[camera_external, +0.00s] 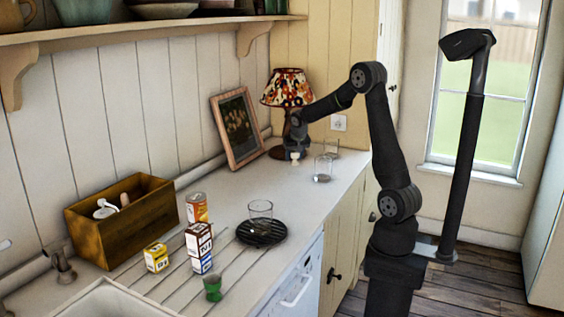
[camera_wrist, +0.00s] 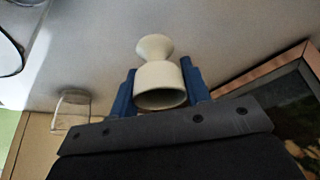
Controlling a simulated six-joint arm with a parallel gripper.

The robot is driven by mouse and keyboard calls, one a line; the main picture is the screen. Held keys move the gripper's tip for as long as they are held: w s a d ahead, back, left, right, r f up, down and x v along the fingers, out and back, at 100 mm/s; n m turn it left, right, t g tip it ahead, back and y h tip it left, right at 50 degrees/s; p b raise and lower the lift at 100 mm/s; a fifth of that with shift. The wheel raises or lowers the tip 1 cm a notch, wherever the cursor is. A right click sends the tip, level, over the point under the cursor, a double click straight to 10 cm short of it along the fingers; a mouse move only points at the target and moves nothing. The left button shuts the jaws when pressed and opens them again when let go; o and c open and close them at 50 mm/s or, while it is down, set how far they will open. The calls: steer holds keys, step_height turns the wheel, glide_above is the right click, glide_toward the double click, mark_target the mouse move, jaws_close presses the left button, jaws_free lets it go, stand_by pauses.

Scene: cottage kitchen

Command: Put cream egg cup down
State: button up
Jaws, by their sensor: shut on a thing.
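The cream egg cup (camera_wrist: 160,78) is between the two blue fingers of my gripper (camera_wrist: 160,93) in the wrist view. My gripper is shut on it. In the external view the egg cup (camera_external: 295,157) shows as a small pale shape under my gripper (camera_external: 296,151), at the far end of the white worktop (camera_external: 300,207), close to the lamp. I cannot tell whether its foot touches the worktop.
A patterned lamp (camera_external: 288,88) and a framed picture (camera_external: 237,128) stand behind my gripper. Glasses (camera_external: 323,168) stand to its right. A wooden box (camera_external: 122,225), small cartons, an orange tin (camera_external: 197,208), a green cup (camera_external: 212,288) and a glass on a black trivet (camera_external: 262,233) are nearer.

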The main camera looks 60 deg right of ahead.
mark_target(293, 164)
steer(key=shift+w+a+f, duration=0.1)
steer(key=shift+w+f, duration=0.05)
steer(key=shift+f, duration=1.95)
steer(key=shift+f, duration=0.15)
steer(key=o, duration=1)
steer(key=v, duration=1.2)
steer(key=shift+r, duration=0.2)
